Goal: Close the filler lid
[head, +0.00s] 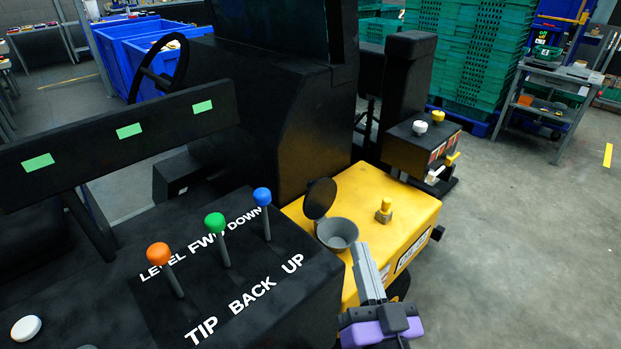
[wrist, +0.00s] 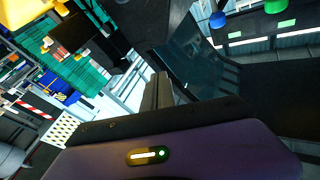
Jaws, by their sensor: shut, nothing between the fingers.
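The filler lid (head: 320,198) is a dark round disc. It stands open, tilted up at the back left rim of the grey filler cup (head: 337,234) on the yellow housing (head: 376,187). My gripper (head: 359,248) has a purple body and grey fingers that are shut and empty. In the head view its fingertips appear just right of and below the cup's rim; whether they touch it I cannot tell. The shut fingers (wrist: 158,88) also show in the wrist view. I cannot make out the lid in the wrist view.
A yellow knob (head: 384,210) stands right of the cup. Orange (head: 158,254), green (head: 215,224) and blue (head: 262,197) levers rise from the black panel at left. A black block (head: 424,147) with knobs stands behind the housing. The floor at right is clear.

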